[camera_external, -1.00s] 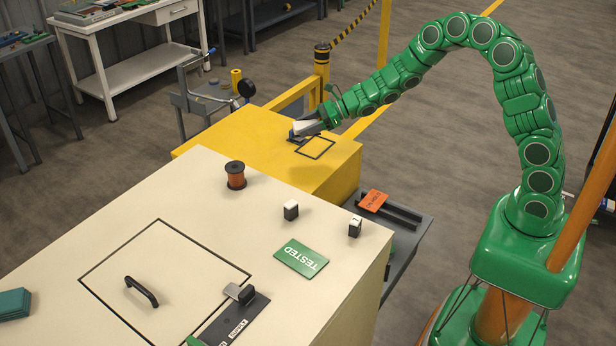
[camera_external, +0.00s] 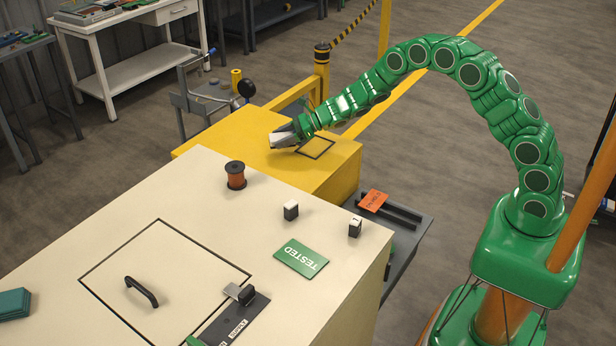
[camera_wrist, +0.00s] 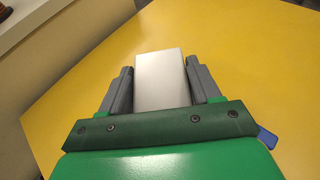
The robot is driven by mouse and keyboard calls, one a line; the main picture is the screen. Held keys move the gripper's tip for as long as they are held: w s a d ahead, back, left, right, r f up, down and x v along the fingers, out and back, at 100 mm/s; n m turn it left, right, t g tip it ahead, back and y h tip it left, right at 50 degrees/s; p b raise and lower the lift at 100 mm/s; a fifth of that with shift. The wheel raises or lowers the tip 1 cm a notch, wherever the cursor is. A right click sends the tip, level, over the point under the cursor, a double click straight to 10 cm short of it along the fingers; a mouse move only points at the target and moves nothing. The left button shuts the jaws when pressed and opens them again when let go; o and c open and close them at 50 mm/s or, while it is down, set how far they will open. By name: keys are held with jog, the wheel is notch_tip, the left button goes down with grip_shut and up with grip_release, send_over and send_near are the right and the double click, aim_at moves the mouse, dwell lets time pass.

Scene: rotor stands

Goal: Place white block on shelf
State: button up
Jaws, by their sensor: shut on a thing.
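A white block (camera_wrist: 160,82) lies between the two grey fingers of my gripper (camera_wrist: 159,73) in the wrist view. In the external view, my gripper (camera_external: 280,137) is shut on the white block (camera_external: 274,140), low over the yellow surface (camera_external: 240,145). I cannot tell whether the block touches that surface. A black square outline (camera_external: 315,148) is marked on it, just right of my gripper. I cannot tell which part is the shelf.
A cream cabinet (camera_external: 150,200) stands in front, bearing a copper spool (camera_external: 235,175), two small black-and-white blocks (camera_external: 291,210) and a green TESTED plate (camera_external: 301,258). A grey side ledge (camera_external: 405,235) holds an orange tag (camera_external: 373,200). The yellow top is mostly clear.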

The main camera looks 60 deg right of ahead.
aim_at(280, 153)
jog(key=shift+w+a+f, duration=0.1)
jog(key=shift+w+f, duration=0.45)
jog(key=shift+w, duration=0.05)
jog(key=shift+f, duration=1.5)
jog(key=o, duration=1.1)
jog(key=shift+f, duration=0.1)
